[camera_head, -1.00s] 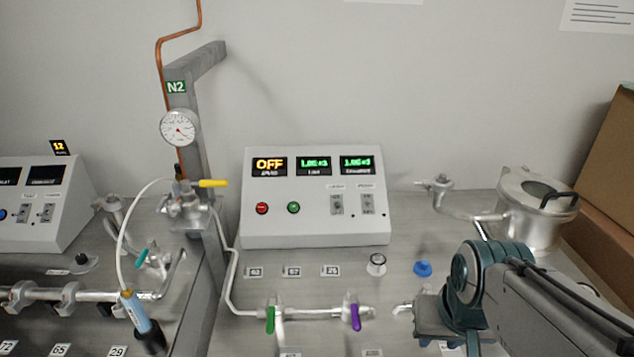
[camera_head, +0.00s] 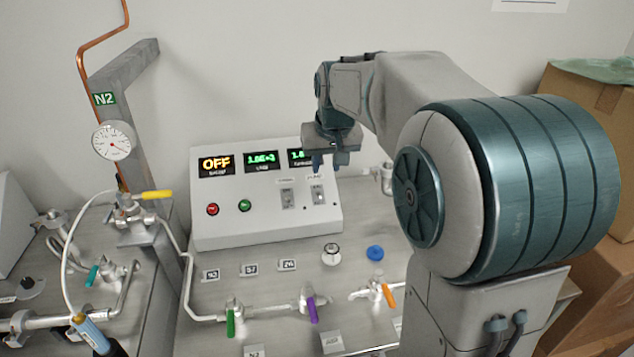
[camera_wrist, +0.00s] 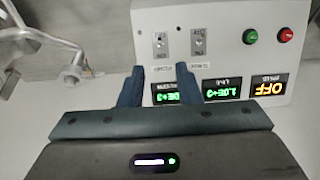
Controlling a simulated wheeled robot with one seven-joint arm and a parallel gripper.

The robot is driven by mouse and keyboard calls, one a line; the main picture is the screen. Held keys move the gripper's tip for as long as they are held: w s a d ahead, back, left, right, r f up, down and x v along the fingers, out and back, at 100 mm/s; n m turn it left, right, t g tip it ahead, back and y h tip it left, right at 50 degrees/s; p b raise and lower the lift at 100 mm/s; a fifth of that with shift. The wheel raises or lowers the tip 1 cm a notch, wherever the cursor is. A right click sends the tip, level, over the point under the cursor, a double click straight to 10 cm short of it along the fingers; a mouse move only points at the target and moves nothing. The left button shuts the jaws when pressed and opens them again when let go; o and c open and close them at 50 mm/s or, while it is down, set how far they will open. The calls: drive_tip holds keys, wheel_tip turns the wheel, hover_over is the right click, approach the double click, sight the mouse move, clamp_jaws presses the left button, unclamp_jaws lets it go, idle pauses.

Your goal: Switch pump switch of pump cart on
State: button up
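The pump cart's grey-white control box (camera_head: 255,228) stands against the wall. Its left display (camera_head: 215,165) reads OFF in orange; my gripper partly covers the right green display. Two small toggle switches sit on its face: a left one (camera_head: 288,199) and a right one (camera_head: 318,195). Their labels are too small to read surely. In the wrist view, turned over, the right switch (camera_wrist: 160,44) is at the left and the other (camera_wrist: 198,42) beside it. My gripper (camera_head: 329,165) is open and empty above the right switch, apart from it; its fingers (camera_wrist: 159,76) also show in the wrist view.
A red button (camera_head: 212,209) and a green button (camera_head: 245,205) are on the box. Pipes with green, purple and orange valve handles (camera_head: 311,309) run in front. A gauge post (camera_head: 120,160) stands left; cardboard boxes (camera_head: 585,120) are at the right.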

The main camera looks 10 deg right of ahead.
sight(319, 196)
drive_tip(key=x, duration=0.7)
drive_tip(key=w+p+x, duration=0.1)
drive_tip(key=x, duration=0.6)
drive_tip(key=shift+w+r, duration=0.1)
drive_tip(key=shift+r, duration=0.2)
clamp_jaws()
